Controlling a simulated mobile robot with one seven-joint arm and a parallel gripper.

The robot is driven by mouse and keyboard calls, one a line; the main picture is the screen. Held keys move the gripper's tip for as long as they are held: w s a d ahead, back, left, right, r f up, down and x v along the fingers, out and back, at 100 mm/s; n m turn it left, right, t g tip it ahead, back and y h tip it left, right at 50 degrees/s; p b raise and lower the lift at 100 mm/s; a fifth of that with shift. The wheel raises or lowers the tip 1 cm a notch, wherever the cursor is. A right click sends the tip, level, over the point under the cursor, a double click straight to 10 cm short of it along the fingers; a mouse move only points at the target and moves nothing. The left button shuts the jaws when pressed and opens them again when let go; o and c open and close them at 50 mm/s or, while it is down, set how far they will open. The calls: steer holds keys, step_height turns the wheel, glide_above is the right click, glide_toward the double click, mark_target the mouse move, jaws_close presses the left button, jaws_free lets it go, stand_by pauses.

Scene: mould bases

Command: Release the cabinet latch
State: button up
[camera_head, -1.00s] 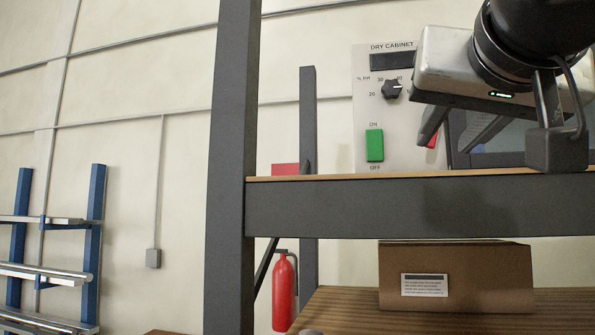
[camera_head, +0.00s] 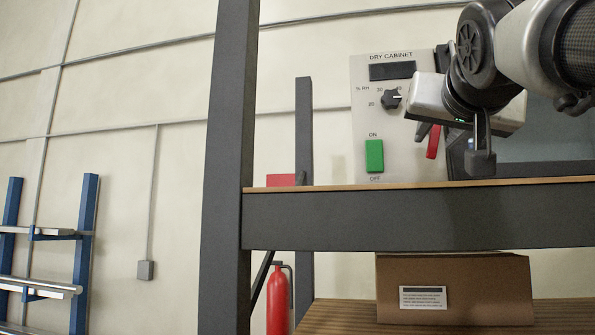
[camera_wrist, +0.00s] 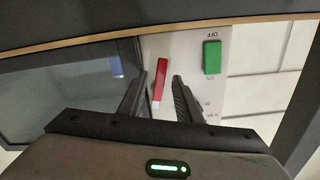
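The dry cabinet has a light grey control panel (camera_head: 385,150) beside a dark-framed glass door (camera_head: 545,135). The red latch handle (camera_head: 433,141) is at the panel's right edge, close to upright. It also shows in the wrist view (camera_wrist: 160,80). My gripper (camera_head: 428,131) is in front of the panel at the latch. In the wrist view my gripper (camera_wrist: 158,82) is open, with one dark finger on each side of the red handle and gaps between. I cannot tell how far the fingertips reach in depth.
A green switch (camera_head: 375,156) and a black dial (camera_head: 391,99) are left of the latch. The shelf's front beam (camera_head: 400,218) runs below, with a dark upright post (camera_head: 228,160) at left. A cardboard box (camera_head: 490,290) sits on the lower shelf.

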mark_target(435, 138)
steer(key=shift+x, duration=1.5)
steer(key=shift+c, duration=0.2)
jaws_close()
steer(key=shift+s+d+n, duration=0.1)
steer(key=shift+d+n, duration=0.1)
steer(key=shift+n, duration=0.6)
steer(key=shift+s+d+n, duration=0.1)
steer(key=shift+d+n, duration=0.1)
steer(key=shift+n, duration=0.6)
steer(key=shift+o, duration=0.2)
jaws_free()
